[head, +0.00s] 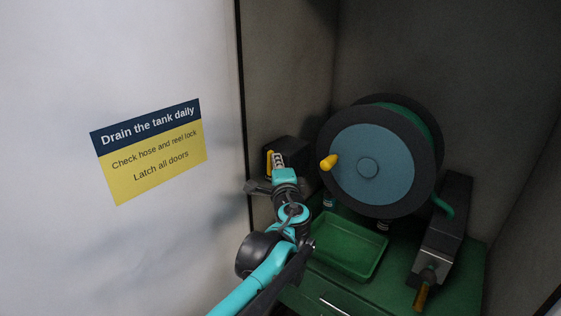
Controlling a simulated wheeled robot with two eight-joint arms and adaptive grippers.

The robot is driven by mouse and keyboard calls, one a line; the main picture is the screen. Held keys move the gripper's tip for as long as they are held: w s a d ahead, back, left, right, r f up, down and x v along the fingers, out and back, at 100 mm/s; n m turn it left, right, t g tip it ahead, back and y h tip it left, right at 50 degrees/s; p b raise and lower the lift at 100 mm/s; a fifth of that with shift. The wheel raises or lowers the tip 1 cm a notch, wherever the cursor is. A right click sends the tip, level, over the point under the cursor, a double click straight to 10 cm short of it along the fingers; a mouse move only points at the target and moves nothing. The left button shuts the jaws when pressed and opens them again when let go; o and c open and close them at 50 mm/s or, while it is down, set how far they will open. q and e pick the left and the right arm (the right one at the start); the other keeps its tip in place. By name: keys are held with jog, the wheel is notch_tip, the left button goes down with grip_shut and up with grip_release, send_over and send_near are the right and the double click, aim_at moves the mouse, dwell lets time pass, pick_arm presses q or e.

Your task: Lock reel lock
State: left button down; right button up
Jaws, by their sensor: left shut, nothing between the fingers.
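A hose reel (372,165) with a blue face and dark rim stands at the back, a yellow crank knob (328,162) on its left side. Left of it is a dark box (292,150) with a yellow part (269,163) and a light marked strip on its front; this may be the reel lock, and its setting is too small to tell. My left gripper (279,172) is shut and empty, right in front of this box and partly covering it. Whether it touches the yellow part cannot be told. My right gripper is not in view.
A green tray (349,246) lies on the green cabinet floor below the reel. A grey-black unit (441,235) with an orange handle (421,297) stands at the right, a green hose (443,208) behind it. A white panel with a sign (150,150) fills the left.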

pick_arm(q)
jog(key=shift+w+a+r+n+g+h+p, duration=0.3)
jog(key=shift+a+n+g+p, duration=0.1)
jog(key=shift+a+n+g, duration=0.15)
jog(key=shift+w+a+r+n+g+h+p, duration=0.2)
jog(key=shift+w+a+r+n+g+p, duration=0.15)
jog(key=shift+n+g, duration=0.3)
jog(key=shift+a+f, duration=0.1)
jog(key=shift+a, duration=0.1)
jog(key=shift+w+a+b, duration=0.3)
jog(key=shift+w+a, duration=0.3)
jog(key=shift+a, duration=0.15)
jog(key=shift+a, duration=0.1)
